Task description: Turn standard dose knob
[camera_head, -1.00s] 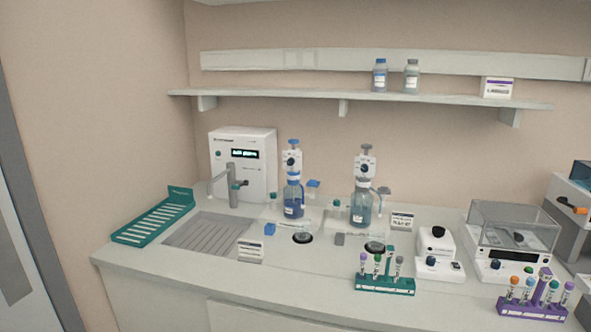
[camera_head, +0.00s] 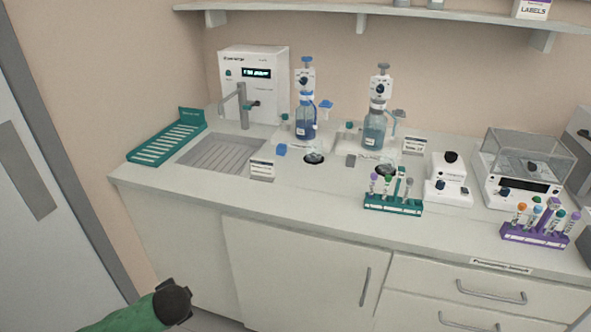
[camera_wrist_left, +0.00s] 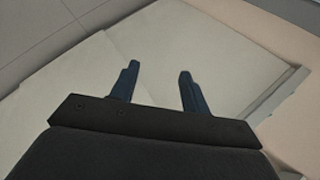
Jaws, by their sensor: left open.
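Two bottle-top dispensers stand on the counter, each with a dark round knob on its white head. The left dispenser (camera_head: 306,118) has a blue collar, and its knob (camera_head: 303,82) faces me. The right dispenser (camera_head: 375,128) has a paler bottle, and its knob (camera_head: 379,88) faces me too. I cannot read which one is the standard. My left gripper (camera_wrist_left: 158,70) is open and empty in the left wrist view, with pale flat panels behind it. In the head view only my green left arm with a dark joint shows, low at the left, well away from the dispensers. My right gripper is out of view.
A sink (camera_head: 215,152) with a tap (camera_head: 243,105) and a green rack (camera_head: 165,142) lie left of the dispensers. A teal tube rack (camera_head: 393,207) stands in front, with a balance (camera_head: 520,165) and purple tube rack (camera_head: 535,235) at right.

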